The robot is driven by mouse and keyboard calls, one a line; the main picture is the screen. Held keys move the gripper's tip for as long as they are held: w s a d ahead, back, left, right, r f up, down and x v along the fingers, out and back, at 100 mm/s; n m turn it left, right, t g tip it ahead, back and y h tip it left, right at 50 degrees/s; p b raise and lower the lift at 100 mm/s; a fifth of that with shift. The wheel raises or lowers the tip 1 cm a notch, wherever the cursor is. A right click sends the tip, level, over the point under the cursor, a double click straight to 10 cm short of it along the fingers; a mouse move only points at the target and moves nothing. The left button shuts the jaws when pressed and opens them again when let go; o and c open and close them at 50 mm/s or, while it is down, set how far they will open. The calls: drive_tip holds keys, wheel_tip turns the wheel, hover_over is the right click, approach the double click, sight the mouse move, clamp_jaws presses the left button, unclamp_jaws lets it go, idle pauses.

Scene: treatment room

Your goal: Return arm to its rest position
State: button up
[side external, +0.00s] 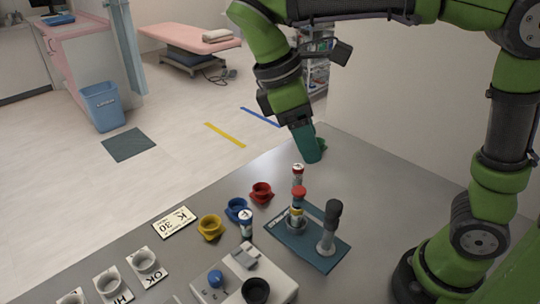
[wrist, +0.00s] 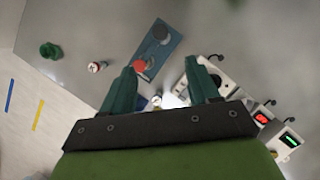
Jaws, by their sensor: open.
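My gripper (side external: 311,158) hangs over the far part of the grey table in the side view, its teal fingers pointing down. In the wrist view my gripper (wrist: 161,66) has its two fingers well apart, with nothing held between them. In the side view the fingertips overlap a green cup (side external: 321,145); I cannot tell the gap. The green cup (wrist: 50,51) stands clear of the fingers in the wrist view. My arm reaches in from the right, bent over the table.
A teal plate (side external: 325,253) carries a red-capped stack (side external: 298,195) and a dark-topped post (side external: 331,228). Red (side external: 261,192), blue (side external: 236,209) and yellow (side external: 210,227) cups stand left. A capped tube (side external: 298,172) stands behind. A white device (side external: 244,281) is in front.

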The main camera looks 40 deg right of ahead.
drive_tip(key=shift+w+a+r, duration=0.1)
drive_tip(key=shift+r, duration=0.25)
drive_tip(key=s+d+f+m+t+y, duration=0.2)
drive_tip(key=d+m+t, duration=0.2)
drive_tip(key=m+t, duration=0.1)
drive_tip(key=s+d+f+m+t+y, duration=0.2)
drive_tip(key=d+m+t, duration=0.3)
drive_tip(key=m, duration=0.3)
drive_tip(key=shift+d+f+y, duration=0.15)
drive_tip(key=shift+f+y, duration=0.2)
drive_tip(key=shift+y, duration=0.25)
drive_tip(key=shift+c, duration=0.3)
